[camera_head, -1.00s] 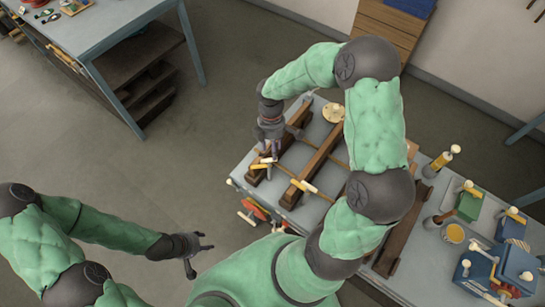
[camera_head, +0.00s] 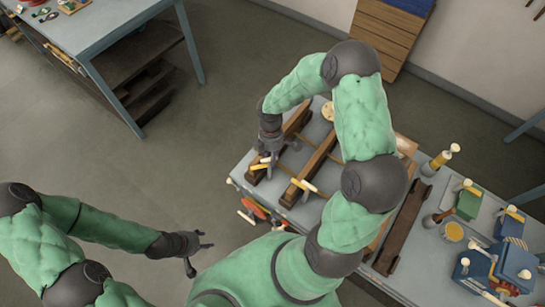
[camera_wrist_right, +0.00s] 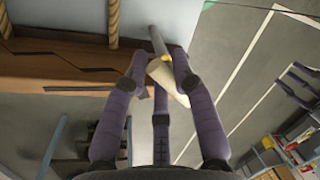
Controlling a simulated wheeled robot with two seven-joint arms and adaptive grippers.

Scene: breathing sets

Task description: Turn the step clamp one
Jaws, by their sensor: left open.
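A clamp with a yellow and pale handle (camera_head: 261,164) stands at the near left end of a dark wooden beam (camera_head: 295,122) on the bench. The pale handle (camera_wrist_right: 170,78) also shows in the right wrist view, between the fingers, with a grey rod beyond it. My right gripper (camera_head: 267,160) is at this handle, its fingers around it; whether they grip it is unclear. A second clamp with a yellow and pale handle (camera_head: 303,186) sits on the parallel beam to the right. My left gripper (camera_head: 199,254) is open and empty over the floor, left of the bench.
The bench (camera_head: 315,206) holds a loose dark beam (camera_head: 402,228) and, at right, a green block (camera_head: 468,205), blue clamp-like devices (camera_head: 515,262) and a yellow cup (camera_head: 453,233). Another table (camera_head: 108,32) stands at the upper left. Floor between them is clear.

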